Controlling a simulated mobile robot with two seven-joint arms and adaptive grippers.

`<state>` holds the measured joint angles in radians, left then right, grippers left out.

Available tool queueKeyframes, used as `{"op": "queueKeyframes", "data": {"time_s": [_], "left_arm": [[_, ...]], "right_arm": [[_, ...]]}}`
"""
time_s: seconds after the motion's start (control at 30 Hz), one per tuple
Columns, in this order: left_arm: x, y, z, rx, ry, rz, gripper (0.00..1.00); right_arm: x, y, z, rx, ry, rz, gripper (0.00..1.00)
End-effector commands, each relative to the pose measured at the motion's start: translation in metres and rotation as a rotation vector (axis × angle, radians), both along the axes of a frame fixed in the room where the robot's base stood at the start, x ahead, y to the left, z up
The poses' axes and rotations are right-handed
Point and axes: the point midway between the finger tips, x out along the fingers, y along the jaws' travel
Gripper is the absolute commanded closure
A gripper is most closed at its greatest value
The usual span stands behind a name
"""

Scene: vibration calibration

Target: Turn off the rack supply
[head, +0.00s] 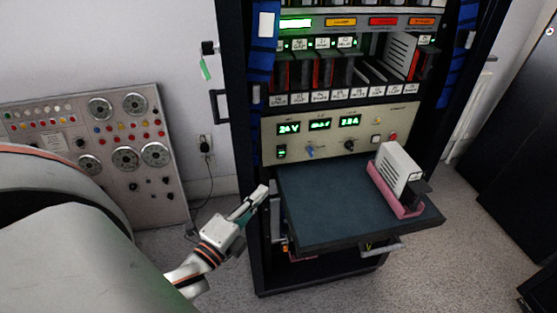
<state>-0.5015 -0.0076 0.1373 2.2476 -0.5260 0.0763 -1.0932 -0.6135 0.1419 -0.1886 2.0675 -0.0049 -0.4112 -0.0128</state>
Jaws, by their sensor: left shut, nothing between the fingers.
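The rack supply (330,139) is a beige panel in the black rack, above the pulled-out shelf. Its three green displays are lit; the left one reads 24 V. A small dark switch with a green light (281,152) is at its lower left. To its right are a blue control (310,151), a black knob (349,145) and a red button (392,137). My left gripper (261,192) is shut and empty, left of the shelf and below the panel's left end, apart from the switch. My right gripper is out of view.
The dark shelf (320,200) juts out below the supply. A white module (399,166) stands in a pink holder (396,198) at its right. A gauge panel (125,140) leans by the wall at left. A black cabinet (520,130) stands right.

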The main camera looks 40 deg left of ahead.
Motion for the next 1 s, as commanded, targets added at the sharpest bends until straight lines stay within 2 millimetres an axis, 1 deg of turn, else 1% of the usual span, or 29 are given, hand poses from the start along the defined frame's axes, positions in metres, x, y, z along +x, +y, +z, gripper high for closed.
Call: {"op": "queueKeyframes", "data": {"time_s": [0.13, 0.27, 0.73, 0.83, 1.0], "left_arm": [[0.004, 0.000, 0.000, -0.001, 0.000, -0.001, 1.00], [0.017, 0.001, 0.003, -0.001, -0.003, -0.001, 1.00], [0.104, 0.008, 0.010, -0.001, -0.002, -0.001, 1.00], [0.112, 0.022, 0.011, 0.003, 0.001, -0.001, 1.00], [0.122, 0.034, 0.012, 0.000, 0.002, -0.001, 1.00]], "right_arm": [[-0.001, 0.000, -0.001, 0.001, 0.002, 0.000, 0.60], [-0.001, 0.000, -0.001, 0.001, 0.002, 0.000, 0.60], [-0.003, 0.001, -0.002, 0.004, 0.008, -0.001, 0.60], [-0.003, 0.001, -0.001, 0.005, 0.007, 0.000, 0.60], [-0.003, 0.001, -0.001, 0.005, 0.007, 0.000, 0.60]]}}
